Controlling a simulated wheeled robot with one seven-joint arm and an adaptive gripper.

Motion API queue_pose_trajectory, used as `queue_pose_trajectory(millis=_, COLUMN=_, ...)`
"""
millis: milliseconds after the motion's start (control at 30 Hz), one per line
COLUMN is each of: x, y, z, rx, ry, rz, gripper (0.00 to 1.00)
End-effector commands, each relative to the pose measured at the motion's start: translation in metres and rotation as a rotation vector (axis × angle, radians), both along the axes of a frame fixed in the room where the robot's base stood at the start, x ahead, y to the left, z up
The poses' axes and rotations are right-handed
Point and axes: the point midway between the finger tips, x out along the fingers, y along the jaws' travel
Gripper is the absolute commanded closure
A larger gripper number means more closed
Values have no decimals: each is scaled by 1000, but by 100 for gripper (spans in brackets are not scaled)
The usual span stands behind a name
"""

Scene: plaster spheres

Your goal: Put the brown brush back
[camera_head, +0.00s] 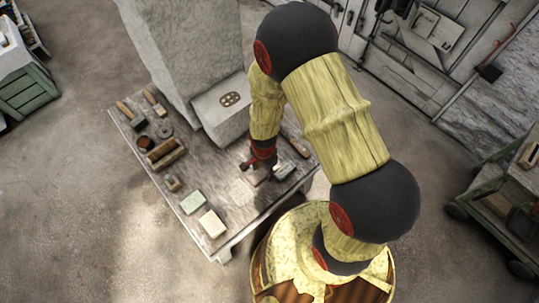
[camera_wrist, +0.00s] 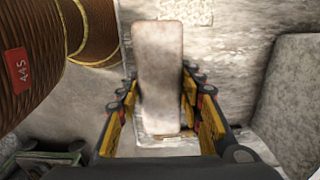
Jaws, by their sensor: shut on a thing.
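My gripper (camera_head: 262,163) is low over the right part of the worktable (camera_head: 238,238) in the head view. In the wrist view its fingers (camera_wrist: 160,118) stand on both sides of a long, pale brown-grey block, which I take to be the brush (camera_wrist: 158,65). The gripper is shut on it. The brush also shows as a small brownish piece below the gripper in the head view (camera_head: 256,177). Its bristles are not visible, and I cannot tell whether it touches the tabletop.
A stone block (camera_head: 222,108) stands close behind the gripper. A grey piece (camera_head: 285,169) lies just right of it. A cart (camera_head: 495,205) stands far right.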

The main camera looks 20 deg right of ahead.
Motion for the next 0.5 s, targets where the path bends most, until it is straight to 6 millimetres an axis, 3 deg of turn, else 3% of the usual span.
queue_pose_trajectory(millis=167, x=10, y=-2, z=-5, rx=-3, ry=-2, rz=-2, gripper=84)
queue_pose_trajectory(millis=500, x=81, y=-21, z=-40, rx=-3, ry=-1, rz=-2, gripper=84)
